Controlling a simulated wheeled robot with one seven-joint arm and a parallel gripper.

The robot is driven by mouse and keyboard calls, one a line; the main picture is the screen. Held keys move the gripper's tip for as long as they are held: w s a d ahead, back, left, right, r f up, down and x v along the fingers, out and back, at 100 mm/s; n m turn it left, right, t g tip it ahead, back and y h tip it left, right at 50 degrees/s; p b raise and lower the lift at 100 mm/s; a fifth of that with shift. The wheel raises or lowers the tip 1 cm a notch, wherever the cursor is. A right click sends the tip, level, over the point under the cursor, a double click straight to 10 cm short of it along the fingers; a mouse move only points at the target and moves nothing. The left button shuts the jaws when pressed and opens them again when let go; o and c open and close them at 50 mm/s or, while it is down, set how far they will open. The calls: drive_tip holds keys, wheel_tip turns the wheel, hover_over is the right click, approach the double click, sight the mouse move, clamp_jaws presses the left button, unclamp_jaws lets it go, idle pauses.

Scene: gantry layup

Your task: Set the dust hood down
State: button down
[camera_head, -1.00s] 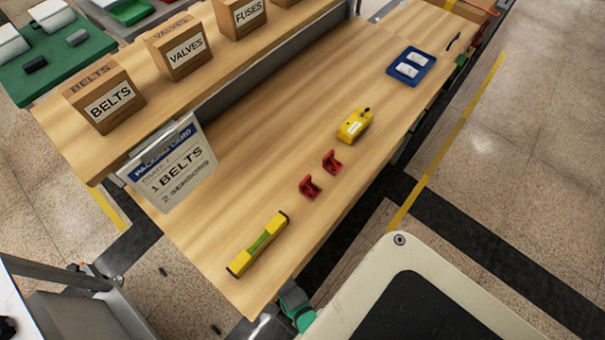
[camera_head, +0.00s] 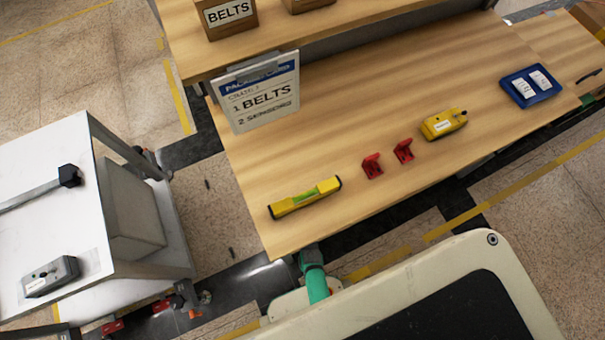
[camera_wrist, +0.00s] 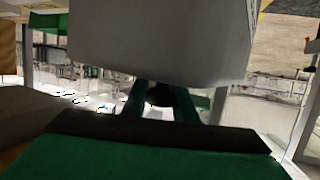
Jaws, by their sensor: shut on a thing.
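A large pale grey-white boxy body, which looks like the dust hood (camera_wrist: 160,45), fills the upper middle of the wrist view. My gripper (camera_wrist: 160,94) shows there as two dark teal fingers just below the pale body, closed around a dark round part that looks like its knob. The hood's far side and lower edge cannot be made out.
A wooden bench (camera_head: 330,140) holds a yellow level (camera_head: 305,197), two red brackets (camera_head: 372,166), a yellow device (camera_head: 444,124), a blue tray (camera_head: 531,86) and a packing card (camera_head: 258,92). A white table (camera_head: 50,200) at left carries a grey box (camera_head: 50,277); much of its top is clear.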

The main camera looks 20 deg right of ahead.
drive_tip(key=shift+f, duration=1.05)
drive_tip(key=c, duration=1.4)
unclamp_jaws()
drive_tip(key=shift+f, duration=0.1)
drive_tip(key=shift+c, duration=0.2)
drive_tip(key=v, duration=1.2)
drive_tip(key=shift+w+a, duration=0.1)
